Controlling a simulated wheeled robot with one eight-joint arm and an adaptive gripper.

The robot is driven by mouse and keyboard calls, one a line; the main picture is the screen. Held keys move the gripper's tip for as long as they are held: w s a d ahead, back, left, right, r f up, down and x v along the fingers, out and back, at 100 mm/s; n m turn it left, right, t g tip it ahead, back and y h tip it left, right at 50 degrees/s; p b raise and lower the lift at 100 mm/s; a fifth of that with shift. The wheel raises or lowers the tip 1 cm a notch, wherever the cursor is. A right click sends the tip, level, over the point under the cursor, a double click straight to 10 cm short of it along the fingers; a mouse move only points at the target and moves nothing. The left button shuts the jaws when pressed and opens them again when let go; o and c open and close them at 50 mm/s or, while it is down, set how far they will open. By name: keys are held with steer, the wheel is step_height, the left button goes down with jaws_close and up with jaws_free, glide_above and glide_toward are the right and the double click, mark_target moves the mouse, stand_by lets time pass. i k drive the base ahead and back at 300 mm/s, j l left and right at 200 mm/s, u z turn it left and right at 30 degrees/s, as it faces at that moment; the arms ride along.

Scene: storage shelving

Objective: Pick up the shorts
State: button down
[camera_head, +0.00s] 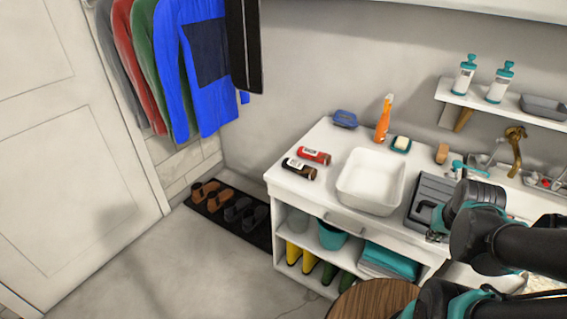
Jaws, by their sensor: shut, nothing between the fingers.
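I cannot clearly make out any shorts. Several garments hang at the upper left: a blue one with a dark panel (180,70), a green one (155,60), a red one (130,65) and a grey one (108,50). A narrow black garment (243,45) hangs at their right end, its top cut off by the frame, so its kind is unclear. Folded teal cloth (390,260) lies on the lower shelf of the white cabinet. My arm's dark and teal links fill the lower right, and I cannot make out my gripper's fingers.
The white cabinet (325,198) carries a white basin (372,180), two cans, an orange spray bottle (384,118) and a dark case. Shoes stand on a black mat (260,238) below the clothes. A round wooden top (375,299) is at the bottom. Floor at lower left is clear.

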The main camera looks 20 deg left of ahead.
mark_target(309, 172)
steer(key=u, duration=1)
